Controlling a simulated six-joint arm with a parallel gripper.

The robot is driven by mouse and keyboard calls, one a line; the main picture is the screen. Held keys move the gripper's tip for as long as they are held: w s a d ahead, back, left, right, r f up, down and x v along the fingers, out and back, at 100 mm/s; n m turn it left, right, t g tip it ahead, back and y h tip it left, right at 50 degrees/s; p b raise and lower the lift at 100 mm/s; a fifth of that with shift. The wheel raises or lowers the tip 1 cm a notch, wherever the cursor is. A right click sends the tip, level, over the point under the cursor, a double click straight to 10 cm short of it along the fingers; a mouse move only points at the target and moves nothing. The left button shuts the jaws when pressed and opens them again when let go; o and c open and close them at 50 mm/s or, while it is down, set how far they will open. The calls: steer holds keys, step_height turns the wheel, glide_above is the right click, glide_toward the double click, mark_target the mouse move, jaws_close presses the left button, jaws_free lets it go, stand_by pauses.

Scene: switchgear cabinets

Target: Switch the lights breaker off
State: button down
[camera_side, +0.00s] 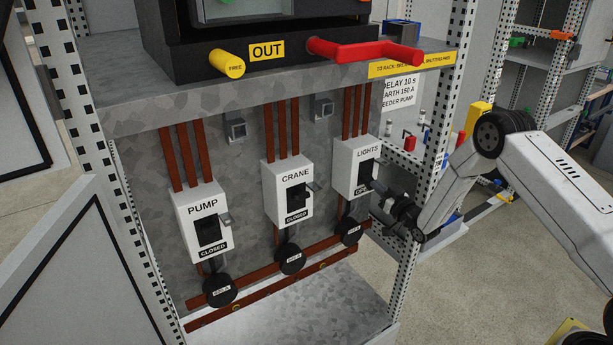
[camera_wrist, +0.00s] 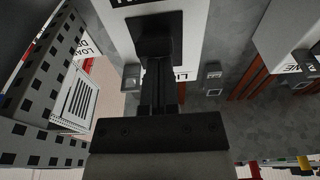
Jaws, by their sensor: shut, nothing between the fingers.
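The LIGHTS breaker (camera_side: 345,178) is a white box with a black switch panel, the rightmost of three on the grey back panel. My gripper (camera_side: 377,186) reaches it from the right, its tips at the lower part of the switch. The state label under the switch is partly covered and I cannot read it for sure. In the wrist view the breaker (camera_wrist: 195,18) is upside down, with its black switch handle (camera_wrist: 156,46) right ahead of the shut fingers (camera_wrist: 158,72). The tips meet or nearly meet the handle; contact is not clear.
The CRANE breaker (camera_side: 272,188) and PUMP breaker (camera_side: 188,222) stand to the left, both labelled CLOSED. A red handle (camera_side: 365,51) and yellow knob (camera_side: 227,63) stick out above. A perforated post (camera_side: 432,130) stands close to my gripper on the right.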

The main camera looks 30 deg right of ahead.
steer(key=s+f, duration=0.4)
steer(key=s, duration=0.4)
steer(key=shift+s, duration=0.25)
stand_by(0.4)
steer(key=shift+w+r, duration=0.1)
steer(key=shift+r, duration=0.05)
steer(key=s+a+r+g, duration=0.3)
steer(key=a+r+g, duration=0.35)
steer(key=g, duration=0.25)
steer(key=s+a+r+g, duration=0.2)
steer(key=s+a+g, duration=0.1)
steer(key=s, duration=0.6)
steer(key=s+a+r+g, duration=0.3)
steer(key=s+g, duration=0.2)
steer(key=s, duration=0.5)
steer(key=shift+s, duration=0.3)
